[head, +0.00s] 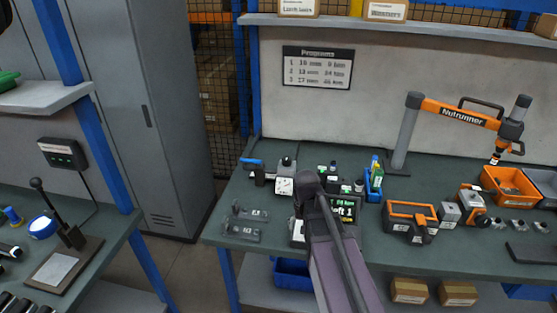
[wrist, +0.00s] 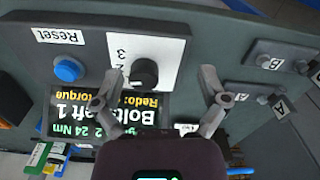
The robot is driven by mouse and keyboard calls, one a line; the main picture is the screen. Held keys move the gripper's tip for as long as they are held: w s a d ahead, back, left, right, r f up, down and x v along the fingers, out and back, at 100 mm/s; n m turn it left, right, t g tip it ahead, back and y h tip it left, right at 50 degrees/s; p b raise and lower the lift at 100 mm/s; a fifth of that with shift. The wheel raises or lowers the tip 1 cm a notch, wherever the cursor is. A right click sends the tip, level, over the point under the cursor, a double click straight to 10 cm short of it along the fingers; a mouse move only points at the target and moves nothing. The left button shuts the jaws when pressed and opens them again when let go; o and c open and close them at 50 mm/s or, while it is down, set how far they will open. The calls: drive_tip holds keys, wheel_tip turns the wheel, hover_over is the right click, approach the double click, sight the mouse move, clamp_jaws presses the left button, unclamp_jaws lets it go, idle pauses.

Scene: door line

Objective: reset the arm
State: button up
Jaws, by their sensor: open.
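In the wrist view a blue round button (wrist: 68,70) sits under a label reading "Reset". Beside it a black knob (wrist: 145,72) stands on a white plate with numbers. A lit screen (wrist: 75,108) below them shows "24 Nm" and "Redo: torque"; part of it is behind my gripper. My gripper (wrist: 161,75) is open, its fingers on either side of the knob in the picture; I cannot tell whether they touch anything. The blue button lies left of the left finger. In the head view the orange Nutrunner arm (head: 455,113) stands on the bench at the right.
Two grey parts tagged A and B (wrist: 268,62) lie right of the panel in the wrist view. In the head view, an orange bin (head: 508,186) and several tools stand on the right of the bench (head: 385,258). A grey locker (head: 150,110) stands at the left.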

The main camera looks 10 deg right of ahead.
drive_tip(key=s+n, duration=0.1)
drive_tip(key=s, duration=0.6)
drive_tip(key=shift+s+r+n, duration=0.3)
drive_tip(key=shift+n, duration=0.1)
idle(0.6)
